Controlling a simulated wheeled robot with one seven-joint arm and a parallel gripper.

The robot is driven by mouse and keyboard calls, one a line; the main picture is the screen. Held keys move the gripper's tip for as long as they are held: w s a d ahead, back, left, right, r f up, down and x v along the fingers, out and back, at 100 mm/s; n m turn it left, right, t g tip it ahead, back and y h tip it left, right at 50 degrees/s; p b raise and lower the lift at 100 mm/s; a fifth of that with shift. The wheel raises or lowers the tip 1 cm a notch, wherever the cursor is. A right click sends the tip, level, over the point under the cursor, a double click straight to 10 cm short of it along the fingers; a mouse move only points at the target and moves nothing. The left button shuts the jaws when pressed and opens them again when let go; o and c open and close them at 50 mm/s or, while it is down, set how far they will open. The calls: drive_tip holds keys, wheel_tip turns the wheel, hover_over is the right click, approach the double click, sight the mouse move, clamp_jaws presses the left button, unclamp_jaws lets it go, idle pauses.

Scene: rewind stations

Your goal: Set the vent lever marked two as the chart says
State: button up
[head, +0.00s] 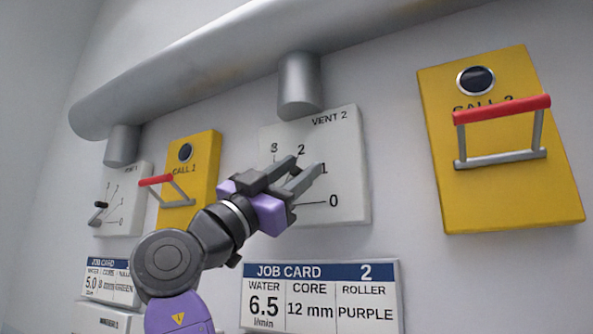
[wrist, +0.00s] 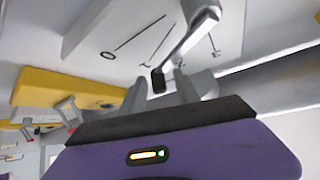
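The white VENT 2 panel (head: 345,130) is on the wall in the middle of the head view, with marks 0, 1, 2 and 3. My gripper (head: 304,167) is in front of it, its fingers pointing up and right, and covers the middle of the dial. The vent lever is hidden there. The wrist view shows the lever (wrist: 188,38) as a grey bar with a dark knob (wrist: 158,80). The knob appears between my two parted fingertips. Whether they touch it, and which mark the lever points to, I cannot tell. No vent-setting chart is readable.
Job card 2 (head: 320,271) below reads water 6.5 l/min, core 12 mm, roller purple. A yellow call box (head: 440,130) with a red-barred handle (head: 503,109) juts out at right. Another yellow call box (head: 205,160) and the VENT 1 panel (head: 130,205) stand left. A pipe (head: 200,60) runs above.

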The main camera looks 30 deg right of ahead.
drive_tip(key=shift+f, duration=0.1)
drive_tip(key=b+v, duration=0.2)
drive_tip(key=v, duration=0.5)
drive_tip(key=shift+a+f, duration=0.2)
drive_tip(key=shift+a, duration=0.1)
